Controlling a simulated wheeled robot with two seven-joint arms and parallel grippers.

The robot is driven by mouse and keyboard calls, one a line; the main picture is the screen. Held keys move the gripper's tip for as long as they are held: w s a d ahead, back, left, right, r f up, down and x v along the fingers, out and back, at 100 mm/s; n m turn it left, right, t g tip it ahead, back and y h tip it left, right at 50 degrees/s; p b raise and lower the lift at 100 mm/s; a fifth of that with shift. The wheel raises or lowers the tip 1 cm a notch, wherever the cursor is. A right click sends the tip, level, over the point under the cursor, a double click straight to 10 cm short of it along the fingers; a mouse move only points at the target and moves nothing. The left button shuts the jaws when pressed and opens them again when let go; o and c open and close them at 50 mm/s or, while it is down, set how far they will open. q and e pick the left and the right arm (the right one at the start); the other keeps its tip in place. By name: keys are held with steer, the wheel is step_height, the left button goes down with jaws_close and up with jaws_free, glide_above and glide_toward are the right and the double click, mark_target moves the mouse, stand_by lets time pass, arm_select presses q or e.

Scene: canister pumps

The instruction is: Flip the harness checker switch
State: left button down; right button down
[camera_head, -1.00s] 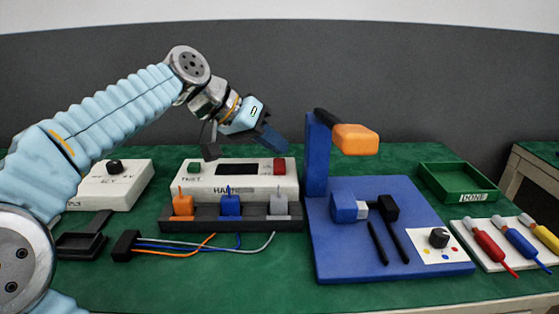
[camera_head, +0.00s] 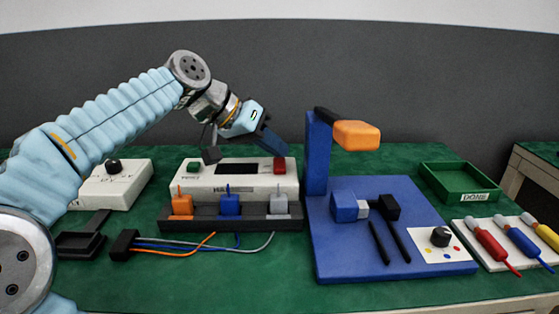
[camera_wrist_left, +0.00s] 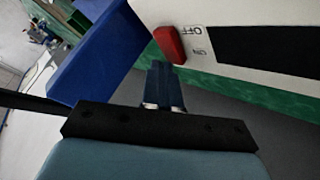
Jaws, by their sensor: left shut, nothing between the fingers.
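The harness checker (camera_head: 238,187) is a white box with a dark display, a green button (camera_head: 193,167) and a red switch (camera_head: 280,165) at its right end. In the left wrist view the red switch (camera_wrist_left: 169,44) sits beside the OFF and ON labels; I cannot tell which way it is set. My left gripper (camera_head: 278,147) hangs just above and behind the switch in the head view, and its arm covers part of the scene. In the left wrist view its closed fingers (camera_wrist_left: 163,85) are empty, near the switch and seemingly apart from it. My right gripper is out of view.
A dark rack (camera_head: 256,225) with orange, blue and grey connectors stands before the checker. A blue stand (camera_head: 318,155) with an orange-headed arm (camera_head: 356,135) rises close to the right. A wire harness (camera_head: 125,245) lies in front. A green tray (camera_head: 445,185) is at right.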

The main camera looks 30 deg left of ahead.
mark_target(275, 164)
arm_select(q)
steer(key=shift+f, duration=0.25)
steer(key=shift+r, duration=0.1)
stand_by(0.3)
steer(key=shift+r+p, duration=0.45)
steer(key=shift+r, duration=0.15)
steer(key=r+p, duration=0.2)
steer(key=r, duration=0.1)
steer(key=r+p, duration=0.2)
steer(key=shift+s+d+r, duration=0.1)
steer(key=shift+s+d, duration=0.15)
steer(key=shift+s, duration=0.1)
stand_by(0.3)
